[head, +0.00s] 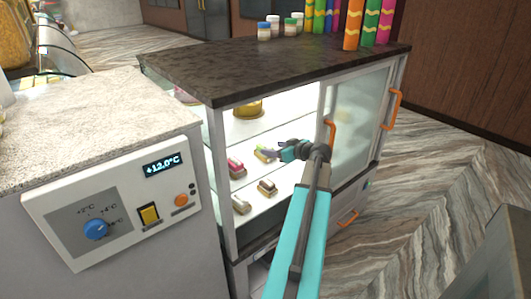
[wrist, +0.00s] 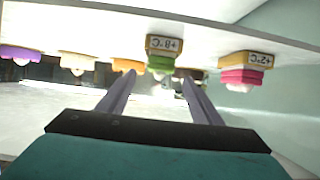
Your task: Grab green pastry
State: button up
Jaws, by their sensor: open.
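The green pastry (wrist: 160,62) sits on a yellow base with a "+8°C" label in the wrist view, which looks upside down. It lies ahead of my gripper (wrist: 158,79), between the two fingertips in the picture. The fingers are spread and nothing is held. In the head view my gripper (head: 272,148) is inside the glass case, over the shelf with the small pastries.
A pink pastry (wrist: 243,76) labelled "+2°C" and an orange one (wrist: 128,66) flank the green one. A brown pastry (wrist: 190,74) is close by. A control panel (head: 125,205) reads +12.0°C.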

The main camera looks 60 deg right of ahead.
aim_at(267, 147)
jog(key=shift+p+x, duration=0.7)
jog(key=shift+x, duration=1.95)
jog(key=shift+s+f, duration=0.1)
jog(key=shift+c, duration=0.5)
jog(key=c, duration=1.1)
